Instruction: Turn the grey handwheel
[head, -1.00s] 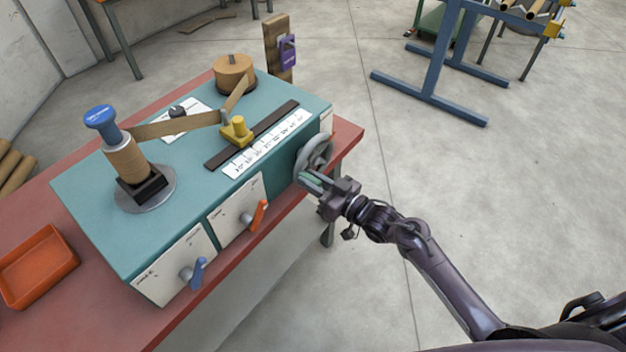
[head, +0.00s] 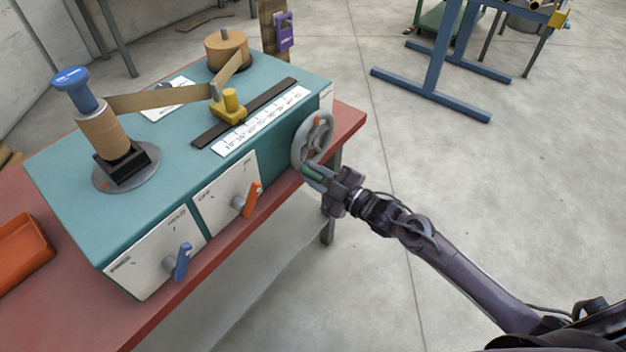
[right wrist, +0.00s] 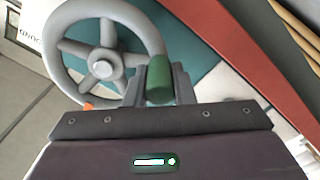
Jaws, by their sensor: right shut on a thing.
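The grey handwheel (head: 298,150) is on the right end of the teal winder. It is round and spoked, and in the right wrist view (right wrist: 101,68) its hub and rim show clearly. A green handle (right wrist: 159,82) sits at its rim. My right gripper (head: 314,174) is at the wheel's lower edge. Its fingers are shut on the green handle, one on each side of it in the right wrist view. A small orange mark (head: 317,121) shows at the wheel's upper part. My left gripper is not in view.
The teal winder (head: 75,190) stands on a red bench (head: 350,117). On its front are an orange lever (head: 251,196) and a blue lever (head: 182,262). A yellow guide (head: 229,103) sits on the dark rail. The floor right of the bench is clear around my arm.

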